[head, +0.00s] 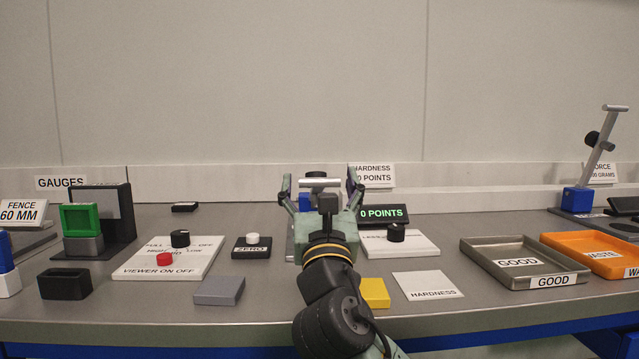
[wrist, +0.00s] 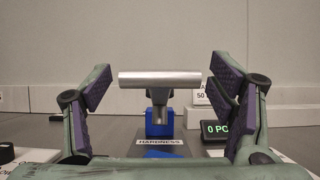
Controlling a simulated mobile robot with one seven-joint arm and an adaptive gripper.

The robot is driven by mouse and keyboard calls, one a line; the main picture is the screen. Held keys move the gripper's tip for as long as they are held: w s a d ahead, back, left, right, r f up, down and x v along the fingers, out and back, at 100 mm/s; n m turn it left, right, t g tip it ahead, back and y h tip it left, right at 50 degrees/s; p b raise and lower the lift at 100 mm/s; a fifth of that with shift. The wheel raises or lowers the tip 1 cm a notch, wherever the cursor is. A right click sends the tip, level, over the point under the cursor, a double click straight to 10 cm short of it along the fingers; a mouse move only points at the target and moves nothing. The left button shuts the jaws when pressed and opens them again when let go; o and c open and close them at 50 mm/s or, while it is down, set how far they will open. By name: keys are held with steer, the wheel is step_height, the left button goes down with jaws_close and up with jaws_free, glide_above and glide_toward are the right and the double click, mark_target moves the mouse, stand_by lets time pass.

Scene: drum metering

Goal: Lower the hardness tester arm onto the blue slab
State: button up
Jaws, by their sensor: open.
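The hardness tester arm ends in a silver crossbar (wrist: 160,79), level in the wrist view. Below it are a short post and a blue block (wrist: 158,122) behind a HARDNESS label (wrist: 162,142). In the head view the crossbar (head: 320,183) shows between my fingers. My gripper (wrist: 161,87) is open, one finger on each side of the crossbar, with gaps at both ends; I see no contact. In the head view my gripper (head: 321,185) hides most of the tester. A blue surface (wrist: 160,153), apparently the slab, shows low in the wrist view, mostly hidden by my gripper.
A black readout (head: 383,214) shows 0 POINTS right of the tester. A white panel with a black knob (head: 396,232) and a yellow block (head: 375,292) are near my arm. A ZERO button (head: 252,246) is left. The grey GOOD tray (head: 520,262) stands right.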

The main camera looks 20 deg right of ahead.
steer(key=v, duration=0.7)
steer(key=shift+w, duration=0.1)
